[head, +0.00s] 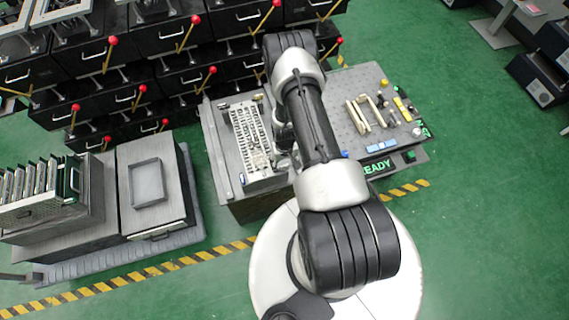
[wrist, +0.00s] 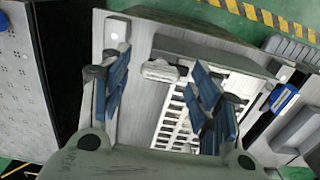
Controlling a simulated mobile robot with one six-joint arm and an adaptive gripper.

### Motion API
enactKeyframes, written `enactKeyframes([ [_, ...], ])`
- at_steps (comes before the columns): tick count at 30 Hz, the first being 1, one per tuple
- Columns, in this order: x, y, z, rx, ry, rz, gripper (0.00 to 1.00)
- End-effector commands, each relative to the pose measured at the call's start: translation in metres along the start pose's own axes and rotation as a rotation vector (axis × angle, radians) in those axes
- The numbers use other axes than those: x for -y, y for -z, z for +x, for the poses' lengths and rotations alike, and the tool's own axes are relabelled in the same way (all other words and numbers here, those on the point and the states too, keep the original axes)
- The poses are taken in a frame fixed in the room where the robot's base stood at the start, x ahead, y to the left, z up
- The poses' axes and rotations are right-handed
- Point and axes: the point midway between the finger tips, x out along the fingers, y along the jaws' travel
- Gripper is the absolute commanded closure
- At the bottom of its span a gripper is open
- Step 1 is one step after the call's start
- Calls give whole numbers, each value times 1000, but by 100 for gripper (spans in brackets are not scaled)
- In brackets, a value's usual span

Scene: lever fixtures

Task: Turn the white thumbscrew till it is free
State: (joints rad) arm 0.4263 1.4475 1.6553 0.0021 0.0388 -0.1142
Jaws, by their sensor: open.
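A pale, ridged knob, which looks like the white thumbscrew (wrist: 160,71), sits at the end of a slotted metal plate (wrist: 172,122) in the wrist view. My gripper (wrist: 163,92) is open, with one blue-padded finger on each side of the knob in the picture. I see no contact, and the gap in depth is hard to judge. In the head view my arm hides most of the gripper, and the slotted plate (head: 248,138) shows left of it on a grey bench. The thumbscrew cannot be made out clearly there.
A pegboard panel (head: 346,112) with yellow and grey tools lies right of my arm. Black drawers with red-knobbed levers (head: 137,97) stand behind. A rack of upright plates (head: 40,190) and a shallow grey tray (head: 147,182) are at left.

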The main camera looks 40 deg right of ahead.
Motion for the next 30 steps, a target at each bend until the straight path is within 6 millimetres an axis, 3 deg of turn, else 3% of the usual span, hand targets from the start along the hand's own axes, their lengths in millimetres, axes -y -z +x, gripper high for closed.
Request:
enactKeyframes([
  [21, 0, 0, 0, 0, 0, 0, 87],
  [30, 0, 0, 0, 0, 0, -39, 87],
])
